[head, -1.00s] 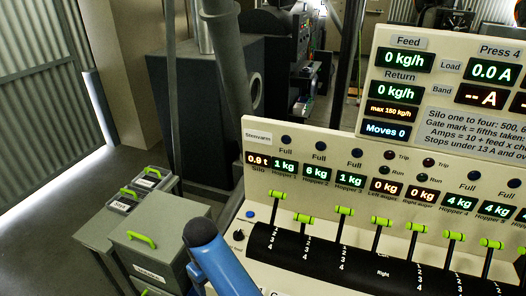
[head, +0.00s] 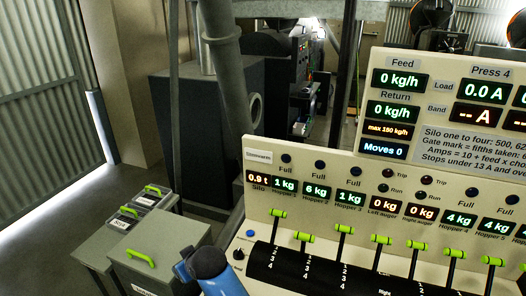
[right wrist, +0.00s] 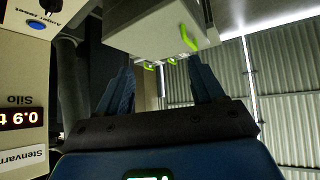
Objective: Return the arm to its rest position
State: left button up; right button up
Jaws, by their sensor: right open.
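My right gripper (right wrist: 160,78) shows in the right wrist view with its two dark blue fingers wide apart. Nothing is between them. A grey bin with a green handle (right wrist: 190,38) is beyond the fingertips, at the top of that view. In the head view a blue link of my arm (head: 218,280) with a dark rounded end stands at the bottom, in front of the panel's lower left corner. I cannot make out the fingers there. My left gripper is in neither view.
The cream control panel (head: 258,210) with green-tipped levers (head: 345,229) fills the right of the head view. Its edge also shows at left in the right wrist view (right wrist: 20,78). A grey bin (head: 170,255) stands close left of my arm. Open floor (head: 60,220) lies farther left.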

jog(key=s+d+f+m+t+y+b, duration=0.1)
jog(key=s+d+m+t+y+b, duration=0.25)
jog(key=d+t, duration=1.25)
jog(key=s+d+f+m+g+h+b, duration=0.1)
jog(key=s+d+f+h, duration=0.1)
jog(key=s+d, duration=0.6)
jog(key=s+d+f+m+g+h+b, duration=0.2)
jog(key=s+d+f+h, duration=0.1)
jog(key=s+d, duration=0.5)
jog(key=s+d+f+m+g+h+b, duration=0.1)
jog(key=s+d+f+m+h, duration=0.1)
jog(key=s+d, duration=0.7)
jog(key=shift+d+f+g+h, duration=0.45)
jog(key=shift+d+h, duration=0.25)
jog(key=shift+h, duration=0.45)
jog(key=shift+m, duration=0.25)
jog(key=shift+o, duration=0.3)
